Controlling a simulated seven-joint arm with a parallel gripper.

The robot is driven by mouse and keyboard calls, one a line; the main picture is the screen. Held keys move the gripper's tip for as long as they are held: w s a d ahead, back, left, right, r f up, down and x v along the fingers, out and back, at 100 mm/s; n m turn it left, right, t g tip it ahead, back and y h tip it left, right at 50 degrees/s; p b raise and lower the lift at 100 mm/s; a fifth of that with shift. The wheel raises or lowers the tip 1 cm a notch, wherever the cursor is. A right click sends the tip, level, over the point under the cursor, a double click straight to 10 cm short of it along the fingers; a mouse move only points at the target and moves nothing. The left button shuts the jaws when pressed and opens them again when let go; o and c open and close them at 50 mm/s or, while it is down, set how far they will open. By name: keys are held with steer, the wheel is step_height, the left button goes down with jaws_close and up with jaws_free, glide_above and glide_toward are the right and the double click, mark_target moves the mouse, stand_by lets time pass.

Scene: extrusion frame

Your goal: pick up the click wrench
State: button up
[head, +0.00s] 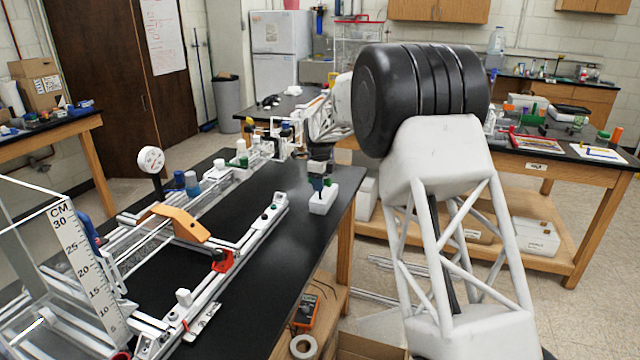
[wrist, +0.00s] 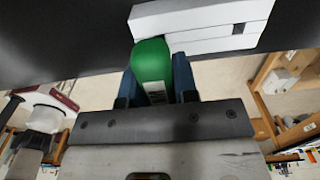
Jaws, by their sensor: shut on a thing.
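A green rounded thing (wrist: 152,62), which looks like the click wrench's handle, stands between the two blue fingers of my gripper (wrist: 157,80) in the wrist view. The fingers are shut on it, one on each side. The rest of it is hidden, so I cannot tell its full shape. In the head view my gripper (head: 318,185) is small, pointing down at the right part of the black table (head: 262,240). It is just over a white block (head: 322,203). That white block also shows in the wrist view (wrist: 195,22), right beside the green thing.
A metal extrusion frame (head: 245,230) with an orange bracket (head: 182,222) fills the left of the black table. A dial gauge (head: 151,160) rises behind it. The table's right edge lies close to my gripper.

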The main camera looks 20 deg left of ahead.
steer(key=shift+r, duration=0.1)
steer(key=shift+r, duration=4.9)
steer(key=o, duration=0.4)
steer(key=shift+c, duration=0.2)
jaws_close()
steer(key=shift+r, duration=0.15)
step_height(320, 180, up, 6)
steer(key=shift+r, duration=0.1)
